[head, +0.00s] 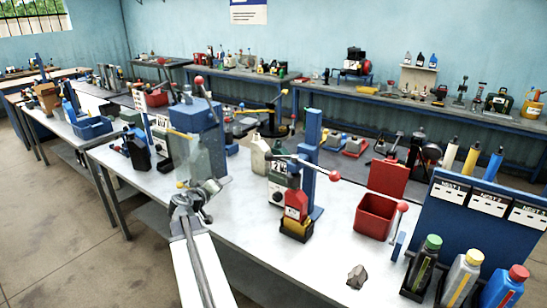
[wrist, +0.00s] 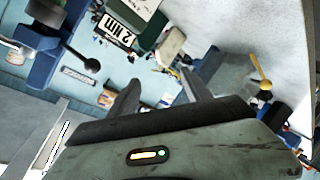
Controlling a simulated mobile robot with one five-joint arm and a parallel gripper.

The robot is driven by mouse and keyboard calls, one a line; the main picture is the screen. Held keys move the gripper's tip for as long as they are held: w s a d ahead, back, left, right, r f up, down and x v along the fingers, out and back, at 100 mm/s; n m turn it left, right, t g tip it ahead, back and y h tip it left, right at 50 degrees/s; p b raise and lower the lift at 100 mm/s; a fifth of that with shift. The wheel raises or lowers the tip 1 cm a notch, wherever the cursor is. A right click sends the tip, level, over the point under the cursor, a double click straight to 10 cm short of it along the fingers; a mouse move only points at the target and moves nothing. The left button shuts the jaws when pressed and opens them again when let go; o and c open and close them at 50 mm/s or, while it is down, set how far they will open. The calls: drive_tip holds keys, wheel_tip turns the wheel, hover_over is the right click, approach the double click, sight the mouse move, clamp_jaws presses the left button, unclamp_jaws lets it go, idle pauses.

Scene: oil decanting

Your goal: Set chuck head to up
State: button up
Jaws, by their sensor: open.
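A blue upright column (head: 312,150) stands mid-bench with a lever ending in a red ball (head: 334,176).
A blue machine (head: 195,115) with a clear guard stands just behind my gripper. A red open bin (head: 375,216), a grey lump (head: 357,276) and a rack of capped bottles (head: 462,278) are to the right.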

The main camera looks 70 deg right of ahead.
sight(267, 159)
drive_tip(key=s+d+r+h, duration=0.1)
drive_tip(key=s+d+r, duration=0.1)
drive_tip(key=s+d, duration=0.2)
drive_tip(key=s+d+r+h, duration=0.1)
drive_tip(key=s+d+r, duration=0.1)
drive_tip(key=s+d, duration=0.1)
drive_tip(key=s+d+r+g+h, duration=0.1)
drive_tip(key=s+d+r, duration=0.1)
drive_tip(key=s+d, duration=0.2)
drive_tip(key=shift+s+d+r+n, duration=0.1)
drive_tip(key=shift+s+d+n, duration=0.1)
drive_tip(key=shift+s, duration=0.2)
drive_tip(key=shift+s+d+r+n, duration=0.1)
drive_tip(key=shift+s+n, duration=0.1)
drive_tip(key=shift+s, duration=0.2)
drive_tip(key=d, duration=0.7)
drive_tip(key=shift+s+d, duration=0.15)
drive_tip(key=shift+d, duration=0.25)
drive_tip(key=shift+f, duration=0.1)
clamp_jaws()
